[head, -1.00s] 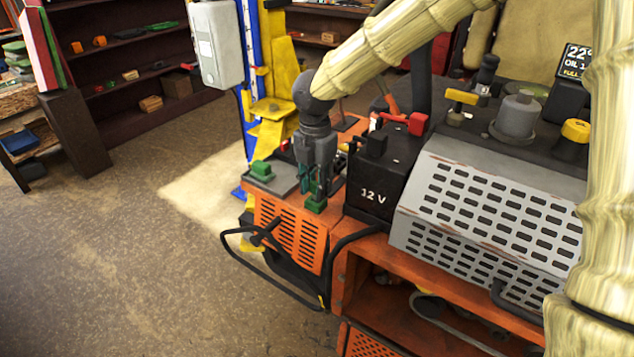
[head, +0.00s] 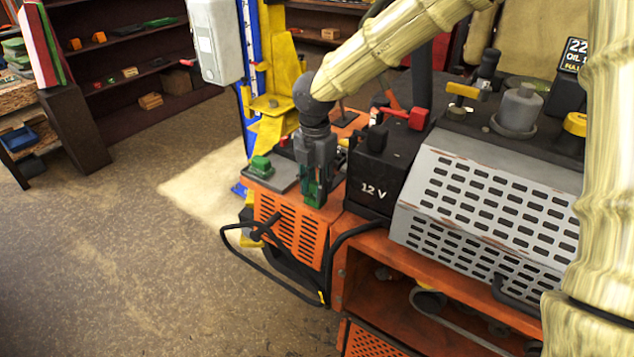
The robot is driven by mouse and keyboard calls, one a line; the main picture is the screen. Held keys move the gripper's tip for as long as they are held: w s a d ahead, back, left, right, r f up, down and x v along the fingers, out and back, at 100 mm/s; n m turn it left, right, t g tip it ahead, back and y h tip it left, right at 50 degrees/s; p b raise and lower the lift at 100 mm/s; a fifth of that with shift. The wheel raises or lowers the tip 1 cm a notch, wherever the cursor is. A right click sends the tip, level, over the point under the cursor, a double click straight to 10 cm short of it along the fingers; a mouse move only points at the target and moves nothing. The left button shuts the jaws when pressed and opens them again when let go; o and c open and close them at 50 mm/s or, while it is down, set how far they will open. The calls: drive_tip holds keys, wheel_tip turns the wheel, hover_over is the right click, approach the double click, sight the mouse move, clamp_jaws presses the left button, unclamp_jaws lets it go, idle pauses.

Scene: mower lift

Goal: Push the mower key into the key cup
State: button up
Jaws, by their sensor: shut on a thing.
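My gripper (head: 315,190) points down over the orange deck of the mower, just left of the black 12 V battery. It is shut on a small green piece (head: 314,197), which I take to be the mower key. The piece is upright between the fingers, low at the deck's near edge; the fingers hide part of it. I cannot make out the key cup, nor tell whether the piece is in it. Another green block (head: 261,166) sits on a grey plate (head: 283,178) to the left of my gripper, apart from it.
The black battery (head: 383,165) with a red clamp stands close on the right. A perforated grey cover (head: 490,200) lies beyond it. A yellow post (head: 273,90) rises behind. A black cable (head: 250,265) loops at the front left. The floor at left is clear.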

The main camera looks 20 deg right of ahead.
drive_tip(key=shift+f, duration=0.2)
drive_tip(key=o, duration=0.9)
drive_tip(key=shift+o, duration=0.2)
drive_tip(key=shift+r, duration=0.15)
wheel_tip(320, 180, up, 12)
